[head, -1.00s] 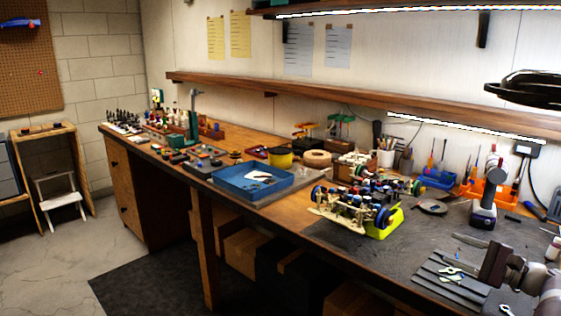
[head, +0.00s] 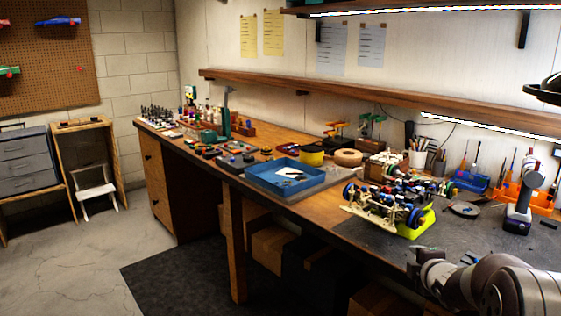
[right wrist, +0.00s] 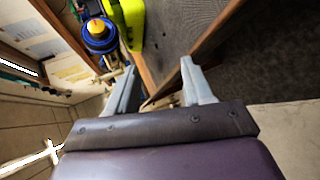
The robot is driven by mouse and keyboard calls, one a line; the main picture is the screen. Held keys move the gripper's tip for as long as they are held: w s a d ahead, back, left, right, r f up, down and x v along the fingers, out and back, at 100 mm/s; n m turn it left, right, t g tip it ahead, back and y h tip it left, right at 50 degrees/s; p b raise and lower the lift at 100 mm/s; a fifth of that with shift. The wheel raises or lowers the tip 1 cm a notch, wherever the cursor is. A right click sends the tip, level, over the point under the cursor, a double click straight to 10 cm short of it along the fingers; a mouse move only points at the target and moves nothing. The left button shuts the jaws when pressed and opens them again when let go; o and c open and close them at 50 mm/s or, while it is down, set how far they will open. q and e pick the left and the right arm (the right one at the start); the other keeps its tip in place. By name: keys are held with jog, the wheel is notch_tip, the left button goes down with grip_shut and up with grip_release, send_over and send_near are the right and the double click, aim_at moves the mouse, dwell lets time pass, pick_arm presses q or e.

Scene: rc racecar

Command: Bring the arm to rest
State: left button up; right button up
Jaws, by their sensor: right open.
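My right arm comes in at the lower right of the head view, and its gripper (head: 432,268) is near the front edge of the workbench (head: 345,238). In the right wrist view the two fingers of my right gripper (right wrist: 158,85) stand wide apart with nothing between them. The RC car chassis (head: 392,208) sits on a yellow-green stand (head: 418,226) on the bench, apart from the gripper. A blue wheel (right wrist: 98,36) and the stand also show in the right wrist view. My left gripper does not show.
A blue tray (head: 312,186) with small parts lies mid-bench. A cordless drill (head: 521,205) stands at the right by orange holders (head: 535,198). Boxes (head: 270,248) sit under the bench. A small white stool (head: 95,192) stands on the floor at left, where floor is open.

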jog(key=s+a+f+m+g, duration=0.4)
jog(key=s+a+m, duration=0.15)
jog(key=s, duration=0.55)
jog(key=s+a+f+m+g+y, duration=0.1)
jog(key=s+a+f+m+g, duration=0.4)
jog(key=s, duration=0.5)
jog(key=s+a+f+m+g, duration=0.3)
jog(key=s+a+m, duration=0.3)
jog(key=s, duration=0.5)
notch_tip(320, 180, up, 14)
jog(key=d+p, duration=0.1)
jog(key=p, duration=1.3)
jog(key=shift+w+d+r+p, duration=0.25)
jog(key=shift+w+p, duration=0.1)
jog(key=shift+w, duration=0.05)
